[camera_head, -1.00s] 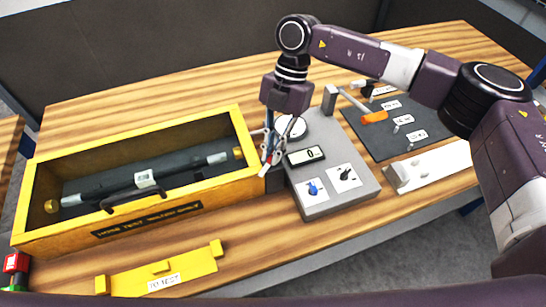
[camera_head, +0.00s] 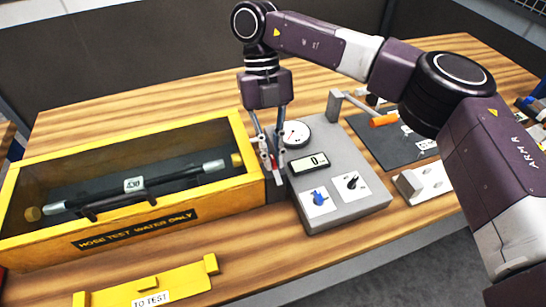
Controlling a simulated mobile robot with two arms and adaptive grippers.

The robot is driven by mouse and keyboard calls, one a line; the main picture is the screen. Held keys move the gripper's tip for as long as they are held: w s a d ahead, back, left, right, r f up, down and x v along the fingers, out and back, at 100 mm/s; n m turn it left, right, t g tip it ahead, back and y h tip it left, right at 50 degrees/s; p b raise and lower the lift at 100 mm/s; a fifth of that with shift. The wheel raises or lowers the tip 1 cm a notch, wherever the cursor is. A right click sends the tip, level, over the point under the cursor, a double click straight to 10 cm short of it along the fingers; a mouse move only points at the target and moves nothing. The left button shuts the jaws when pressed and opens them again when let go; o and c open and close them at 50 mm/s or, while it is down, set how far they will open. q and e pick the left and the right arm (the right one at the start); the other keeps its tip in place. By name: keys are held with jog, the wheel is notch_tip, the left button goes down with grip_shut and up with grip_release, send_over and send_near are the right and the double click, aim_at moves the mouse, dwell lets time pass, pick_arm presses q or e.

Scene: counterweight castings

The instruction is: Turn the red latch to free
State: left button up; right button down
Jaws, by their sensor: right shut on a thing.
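The red latch (camera_head: 273,162) is a small red piece at the right end of the yellow test box (camera_head: 170,223). It is mostly hidden by my right gripper (camera_head: 270,160). The gripper points down and is shut on the latch, between the box and the grey gauge console. The exact angle of the latch is hard to tell. The box's clear cover is down over a dark hose (camera_head: 165,178) with metal ends. My left gripper is not in view.
The grey console (camera_head: 345,212) carries a round gauge (camera_head: 296,134), a display (camera_head: 310,163), a blue knob (camera_head: 319,198) and a black knob (camera_head: 352,183). A yellow "TO TEST" holder (camera_head: 185,282) lies in front.

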jog(key=shift+r+n, duration=0.1)
jog(key=shift+n, duration=0.3)
jog(key=c, duration=2)
grip_release()
jog(key=shift+c, duration=0.2)
jog(key=v, duration=1.2)
jog(key=shift+a, duration=0.15)
